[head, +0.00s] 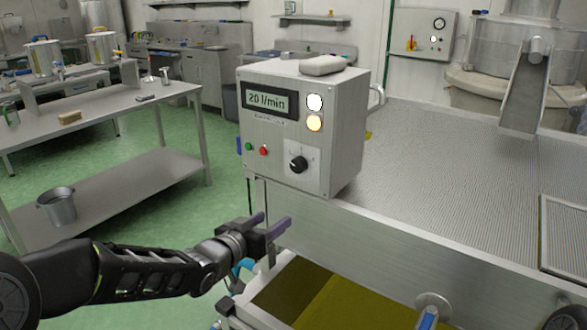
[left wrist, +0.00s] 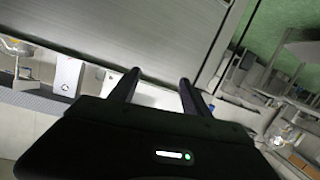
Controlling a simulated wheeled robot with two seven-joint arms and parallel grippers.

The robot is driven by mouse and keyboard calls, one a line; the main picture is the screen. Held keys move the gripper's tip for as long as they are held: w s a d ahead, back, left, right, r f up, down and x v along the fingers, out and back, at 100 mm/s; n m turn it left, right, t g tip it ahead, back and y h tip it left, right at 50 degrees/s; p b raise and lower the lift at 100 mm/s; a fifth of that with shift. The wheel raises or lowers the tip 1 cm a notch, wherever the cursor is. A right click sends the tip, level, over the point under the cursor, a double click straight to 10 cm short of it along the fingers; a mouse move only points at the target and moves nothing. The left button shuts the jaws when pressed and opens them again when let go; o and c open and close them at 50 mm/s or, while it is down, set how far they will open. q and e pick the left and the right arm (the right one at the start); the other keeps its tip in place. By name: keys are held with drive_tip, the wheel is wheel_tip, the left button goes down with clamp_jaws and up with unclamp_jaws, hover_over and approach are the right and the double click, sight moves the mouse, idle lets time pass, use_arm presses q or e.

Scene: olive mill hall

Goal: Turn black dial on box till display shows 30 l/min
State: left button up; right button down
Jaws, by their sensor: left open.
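The grey metal control box (head: 275,170) stands at the corner of the steel machine in the head view. Its display (head: 268,100) reads 20 l/min. The black dial (head: 298,164) is at the lower right of its front face, with a white pointer mark. My left gripper (head: 272,222) is open and empty, below and to the left of the dial, apart from the box. Its two fingers (left wrist: 160,85) also show in the left wrist view with nothing between them. The dial cannot be made out in the left wrist view. My right gripper is in neither view.
Two round lights (head: 314,102), a green button (head: 249,146) and a red button (head: 264,150) are on the box front. The sieve deck (head: 450,150) extends right. A steel table (head: 110,105) stands left across green floor.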

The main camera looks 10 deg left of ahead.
sight(295, 167)
use_arm(q)
wheel_tip(295, 167, up, 11)
drive_tip(key=d+m+t+h, duration=0.1)
drive_tip(key=m+h, duration=0.1)
drive_tip(key=shift+t+h, duration=0.3)
drive_tip(key=shift+s+d, duration=0.1)
drive_tip(key=shift+p+x, duration=0.45)
drive_tip(key=shift+x, duration=3.45)
drive_tip(key=shift+c, duration=0.4)
drive_tip(key=shift+f, duration=0.1)
clamp_jaws()
